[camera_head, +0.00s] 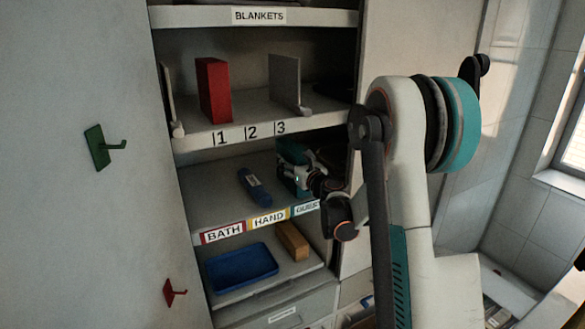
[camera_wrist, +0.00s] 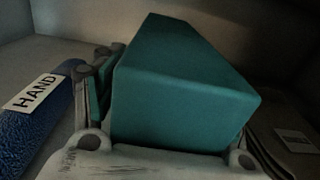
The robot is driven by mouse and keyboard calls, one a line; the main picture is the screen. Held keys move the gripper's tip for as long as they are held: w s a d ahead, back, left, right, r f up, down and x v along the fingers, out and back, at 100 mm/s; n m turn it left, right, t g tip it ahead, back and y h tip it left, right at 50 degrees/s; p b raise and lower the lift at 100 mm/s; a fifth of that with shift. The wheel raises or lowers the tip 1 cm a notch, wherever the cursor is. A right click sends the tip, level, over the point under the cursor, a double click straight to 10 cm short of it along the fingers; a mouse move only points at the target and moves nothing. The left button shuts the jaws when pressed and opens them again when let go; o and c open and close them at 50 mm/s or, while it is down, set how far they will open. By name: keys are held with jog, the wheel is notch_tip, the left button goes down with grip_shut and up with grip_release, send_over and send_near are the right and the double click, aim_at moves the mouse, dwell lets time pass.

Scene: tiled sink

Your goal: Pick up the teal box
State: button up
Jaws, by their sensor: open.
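The teal box (camera_wrist: 180,85) fills the middle of the wrist view, long and tilted in the picture, its near end close to the palm. My gripper (camera_head: 297,170) reaches into the middle shelf at its right part, near the GUEST label. Its jaws are open, with one finger along the left side of the box and the other low on the right. The right fingertip is hidden by the box. In the head view my gripper and wrist cover much of the box, and I cannot tell whether the fingers touch it.
A blue rolled towel (camera_head: 254,187) lies left of my gripper by the HAND label (camera_wrist: 30,92). The shelf above (camera_head: 240,125) holds a red block (camera_head: 213,90) and grey panels. Below are a blue tray (camera_head: 240,267) and a tan block (camera_head: 292,240). The cabinet's side wall is close on the right.

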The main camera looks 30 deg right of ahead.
jog(key=c, duration=1.4)
jog(key=shift+r, duration=0.2)
